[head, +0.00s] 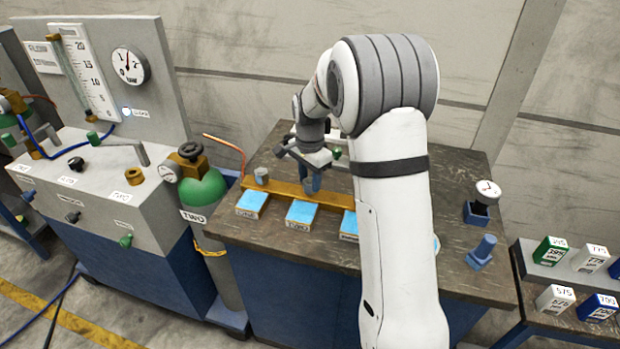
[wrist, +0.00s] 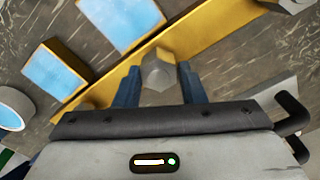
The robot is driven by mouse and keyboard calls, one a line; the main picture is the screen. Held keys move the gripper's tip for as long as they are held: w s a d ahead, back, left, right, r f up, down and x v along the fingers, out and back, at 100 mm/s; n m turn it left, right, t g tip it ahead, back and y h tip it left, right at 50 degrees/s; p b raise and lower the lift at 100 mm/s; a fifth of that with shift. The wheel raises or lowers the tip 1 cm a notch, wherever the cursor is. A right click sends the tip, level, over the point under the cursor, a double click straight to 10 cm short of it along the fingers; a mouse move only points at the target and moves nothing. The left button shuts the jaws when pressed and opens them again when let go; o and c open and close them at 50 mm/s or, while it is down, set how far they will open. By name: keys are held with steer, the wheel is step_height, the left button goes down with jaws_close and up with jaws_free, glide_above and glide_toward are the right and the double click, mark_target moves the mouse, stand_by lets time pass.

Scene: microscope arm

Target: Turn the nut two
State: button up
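A yellow bar (head: 285,187) lies across the dark bench, with a grey nut (head: 261,175) standing near its left end. My gripper (head: 313,186) points down over the bar's middle, behind the middle blue-faced plate (head: 301,212). In the wrist view, a grey six-sided nut (wrist: 157,72) stands at the bar (wrist: 190,45) between the two blue fingers of my gripper (wrist: 160,85). The fingers are apart, and narrow gaps appear beside the nut, so the gripper looks open around it. The plate labels are too small to read surely, and my arm hides the bar's right end.
A green cylinder marked TWO (head: 203,190) stands left of the bench (head: 290,240). A blue post (head: 482,250) and a small gauge (head: 487,191) stand on the bench's right side. Several small boxes sit on a side table (head: 525,262). The bench front is mostly clear.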

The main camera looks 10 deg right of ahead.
mark_target(310, 181)
steer(key=o, duration=0.4)
steer(key=shift+c, duration=0.2)
steer(key=shift+r, duration=3.9)
steer(key=shift+s, duration=0.1)
steer(key=s+r+n+t, duration=0.1)
steer(key=s+n, duration=0.5)
steer(key=s, duration=0.8)
steer(key=s+d+r+n+t, duration=0.1)
steer(key=s+n, duration=0.4)
steer(key=s, duration=1)
steer(key=shift+r+n+t, duration=0.3)
steer(key=shift+r+n, duration=0.1)
steer(key=shift+r, duration=0.05)
